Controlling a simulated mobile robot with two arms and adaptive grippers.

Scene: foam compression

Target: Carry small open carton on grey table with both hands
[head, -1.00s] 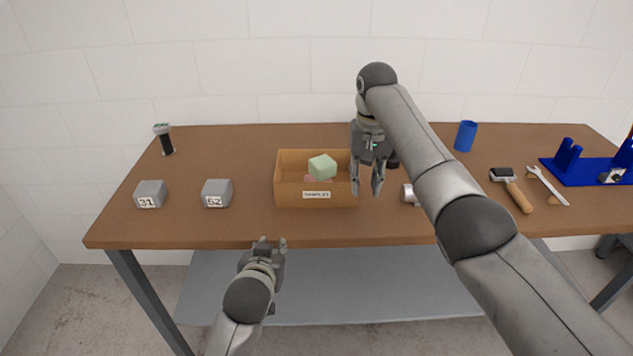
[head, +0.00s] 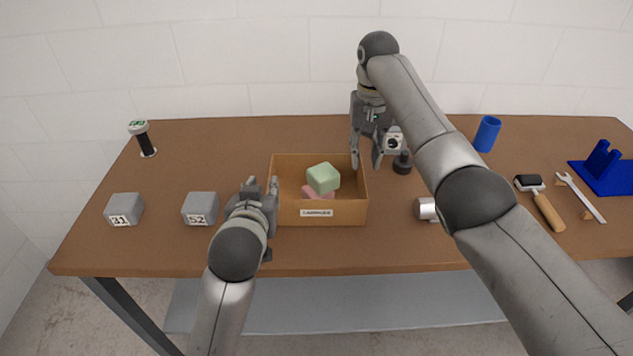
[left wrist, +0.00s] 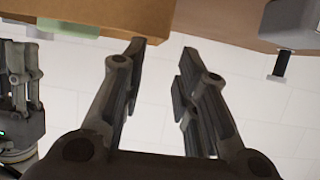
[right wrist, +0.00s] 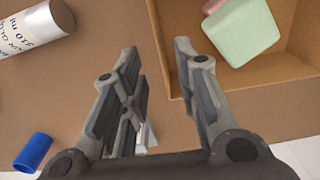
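The small open carton (head: 342,213) stands upright on the brown-topped table (head: 190,250). A pale green block (head: 323,178) and a pink block (head: 316,194) lie inside it. My left gripper (head: 262,184) is open beside the carton's left wall. In the left wrist view its fingers (left wrist: 162,55) are apart with nothing between them, and the carton (left wrist: 120,12) is at upper left. My right gripper (head: 366,166) is open at the carton's right wall. In the right wrist view that wall (right wrist: 158,40) lies between the fingertips (right wrist: 157,50) in the picture; contact is unclear.
A small device (head: 396,145) stands behind the right gripper.

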